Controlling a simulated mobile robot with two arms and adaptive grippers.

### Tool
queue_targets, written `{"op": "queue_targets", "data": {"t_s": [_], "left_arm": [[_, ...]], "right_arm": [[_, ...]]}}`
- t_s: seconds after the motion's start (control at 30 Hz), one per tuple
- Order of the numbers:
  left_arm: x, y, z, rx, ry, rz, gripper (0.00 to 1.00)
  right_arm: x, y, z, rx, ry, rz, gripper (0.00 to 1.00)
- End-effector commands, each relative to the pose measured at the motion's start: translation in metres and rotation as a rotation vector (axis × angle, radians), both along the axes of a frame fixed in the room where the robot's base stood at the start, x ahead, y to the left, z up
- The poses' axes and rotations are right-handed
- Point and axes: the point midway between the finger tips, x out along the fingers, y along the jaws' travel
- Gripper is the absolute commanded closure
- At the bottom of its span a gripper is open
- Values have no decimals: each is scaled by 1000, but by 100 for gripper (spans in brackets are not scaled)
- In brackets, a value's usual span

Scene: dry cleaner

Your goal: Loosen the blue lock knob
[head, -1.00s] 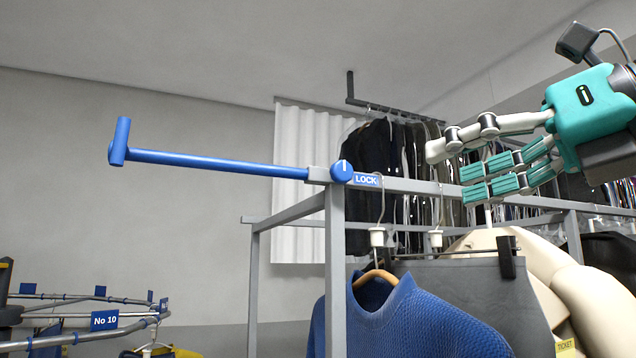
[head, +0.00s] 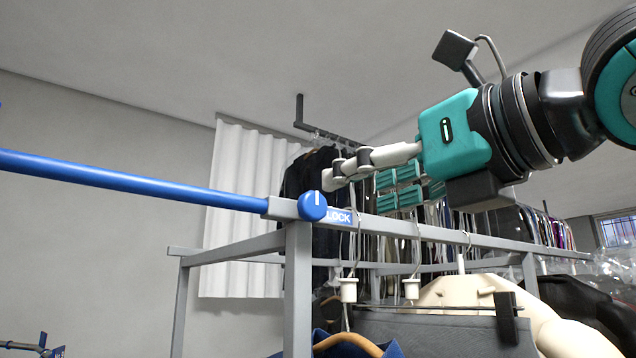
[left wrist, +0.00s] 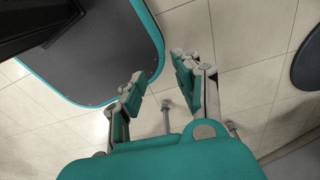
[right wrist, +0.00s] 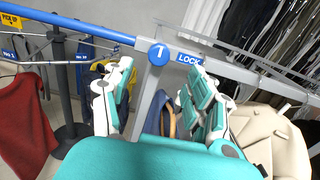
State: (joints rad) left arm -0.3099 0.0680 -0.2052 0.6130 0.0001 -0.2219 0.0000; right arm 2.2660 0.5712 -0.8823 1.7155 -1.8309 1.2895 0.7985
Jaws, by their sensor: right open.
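The blue lock knob (head: 313,205) is round with a white, near-vertical line. It sits at the corner of the grey rail, left of the blue LOCK label (head: 341,217). It also shows in the right wrist view (right wrist: 159,54), beyond and between the fingers. My right gripper (head: 350,182) is open and empty, to the right of the knob and a little above it in the head view, apart from it. The left gripper (left wrist: 158,92) is open and empty over the tiled floor in the left wrist view. It is not in the head view.
A blue bar (head: 130,180) extends left from the rail corner. Dark garments (head: 312,172) hang behind, beside a white curtain (head: 243,175). Space left of the knob, above the bar, is clear.

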Motion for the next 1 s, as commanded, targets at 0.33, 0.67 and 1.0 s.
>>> {"op": "queue_targets", "data": {"t_s": [0.33, 0.67, 1.0], "left_arm": [[22, 14, 39, 15, -34, 2, 67], [14, 13, 44, 15, -21, 2, 67], [12, 8, 43, 8, -17, 2, 67]], "right_arm": [[54, 39, 4, 0, 2, 1, 43], [69, 50, 0, 1, 0, 1, 43], [69, 50, 0, 1, 0, 1, 64]]}}
